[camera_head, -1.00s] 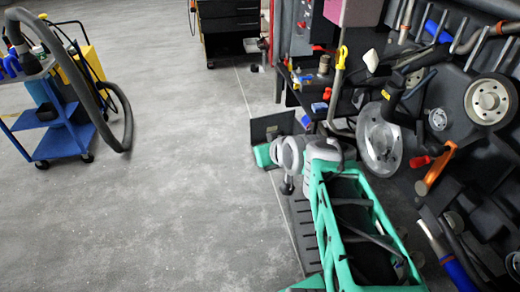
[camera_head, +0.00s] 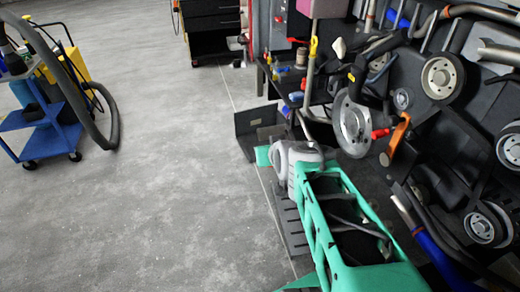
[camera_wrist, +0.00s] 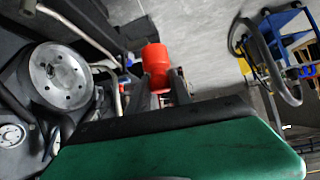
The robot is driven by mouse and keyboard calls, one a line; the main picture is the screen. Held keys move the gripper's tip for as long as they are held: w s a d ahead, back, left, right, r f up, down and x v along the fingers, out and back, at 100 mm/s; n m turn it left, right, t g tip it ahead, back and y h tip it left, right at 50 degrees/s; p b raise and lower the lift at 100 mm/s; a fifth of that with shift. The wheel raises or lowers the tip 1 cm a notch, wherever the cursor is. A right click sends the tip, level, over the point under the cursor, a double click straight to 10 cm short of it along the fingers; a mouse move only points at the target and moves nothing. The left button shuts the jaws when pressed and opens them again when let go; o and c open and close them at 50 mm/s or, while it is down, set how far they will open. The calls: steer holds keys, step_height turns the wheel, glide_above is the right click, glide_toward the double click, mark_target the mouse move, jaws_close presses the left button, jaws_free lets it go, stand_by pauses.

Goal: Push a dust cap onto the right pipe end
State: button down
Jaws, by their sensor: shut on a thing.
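My gripper (camera_wrist: 160,88) is shut on a red dust cap (camera_wrist: 156,60) in the wrist view. The cap is a short red cylinder standing out beyond the dark fingers, apart from any pipe. In the head view, my green and grey arm fills the lower middle, and I cannot make out the fingers or the held cap. Bare metal pipes (camera_head: 500,53) run across the upper right of the head view. A pale pipe (camera_wrist: 82,32) also shows left of the cap in the wrist view. I cannot tell which end is the right one.
A dark engine assembly with pulleys (camera_head: 443,77), a metal disc (camera_head: 352,124) and an orange bracket (camera_head: 397,140) crowds the right. A blue cart (camera_head: 42,135) stands at far left. Drawers (camera_head: 215,25) stand at the back. The grey floor between is clear.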

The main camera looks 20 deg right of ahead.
steer(key=s+d+f+m+g+h, duration=0.2)
steer(key=s+d+f+m, duration=0.15)
steer(key=d, duration=0.25)
steer(key=s+d+f+m+g+h, duration=0.2)
steer(key=d+f+m+h, duration=0.15)
steer(key=d, duration=0.35)
steer(key=s+d+f+m+g+h, duration=0.2)
steer(key=d+m, duration=0.2)
steer(key=d, duration=0.2)
steer(key=shift+s+d+f+m+g+y+b, duration=0.25)
steer(key=shift+s+d+f+m+g+b, duration=0.4)
steer(key=shift+s+d+f+m+g, duration=1.7)
steer(key=shift+s+d+f+m+g+y+b, duration=0.4)
steer(key=shift+s+d+m+g, duration=1)
steer(key=shift+s, duration=2.3)
steer(key=shift+s+d+f+m+g+y+b, duration=0.1)
steer(key=shift+s+d+f+m+g+b, duration=1.05)
steer(key=shift+s+d+m, duration=1.45)
steer(key=shift+s+a+f+n+g+p, duration=0.2)
steer(key=shift+s+a+n+g+p, duration=0.15)
steer(key=shift+a, duration=0.2)
steer(key=shift+f+b, duration=0.1)
steer(key=shift+b, duration=0.5)
steer(key=shift+f, duration=0.15)
steer(key=shift+f+b, duration=0.3)
steer(key=shift+b, duration=0.15)
